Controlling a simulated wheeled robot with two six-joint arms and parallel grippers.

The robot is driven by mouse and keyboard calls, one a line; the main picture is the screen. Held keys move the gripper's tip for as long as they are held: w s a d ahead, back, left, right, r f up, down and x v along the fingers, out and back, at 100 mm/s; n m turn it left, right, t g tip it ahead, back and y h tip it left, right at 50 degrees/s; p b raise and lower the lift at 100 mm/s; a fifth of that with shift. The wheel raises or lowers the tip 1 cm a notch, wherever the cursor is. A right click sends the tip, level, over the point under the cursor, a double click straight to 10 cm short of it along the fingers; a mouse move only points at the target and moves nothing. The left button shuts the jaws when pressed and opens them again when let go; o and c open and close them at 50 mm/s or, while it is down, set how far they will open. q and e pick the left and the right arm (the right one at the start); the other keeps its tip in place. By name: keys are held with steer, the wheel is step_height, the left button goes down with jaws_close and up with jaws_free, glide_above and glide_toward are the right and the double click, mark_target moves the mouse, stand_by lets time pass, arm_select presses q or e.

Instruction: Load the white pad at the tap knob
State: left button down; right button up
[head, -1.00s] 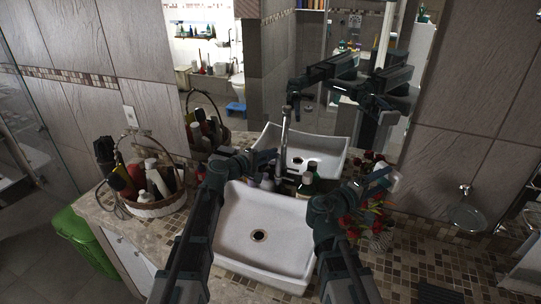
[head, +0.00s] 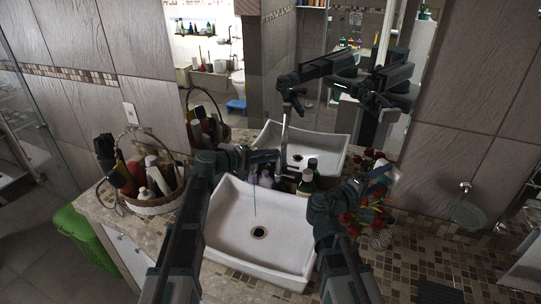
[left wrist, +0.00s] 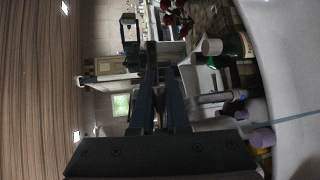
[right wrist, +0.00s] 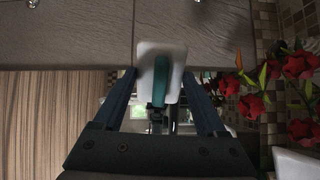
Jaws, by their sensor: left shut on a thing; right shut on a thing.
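The white pad (right wrist: 174,62), with a teal strip on it, is between the fingers of my right gripper (right wrist: 160,85) in the right wrist view. In the head view the pad (head: 393,177) is held up at the right of the basin. My left gripper (head: 277,157) is at the tap (head: 284,135) behind the basin, and its fingers are close together (left wrist: 160,60) in the left wrist view. It is shut on the tap knob, which its fingers mostly hide. A thin blue stream (head: 253,205) runs down into the white basin (head: 225,235).
Bottles (head: 307,182) stand behind the basin. Red flowers (head: 368,200) are at its right, close to my right arm. A basket of toiletries (head: 155,203) is on the counter at the left. A mirror (head: 330,120) behind the tap reflects my arms.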

arm_select(q)
steer(key=c, duration=0.9)
jaws_free()
arm_select(e)
step_height(320, 180, up, 2)
steer(key=shift+r+p, duration=0.1)
steer(key=shift+p, duration=0.95)
arm_select(q)
steer(key=shift+v, duration=6)
steer(key=shift+s+f, duration=0.1)
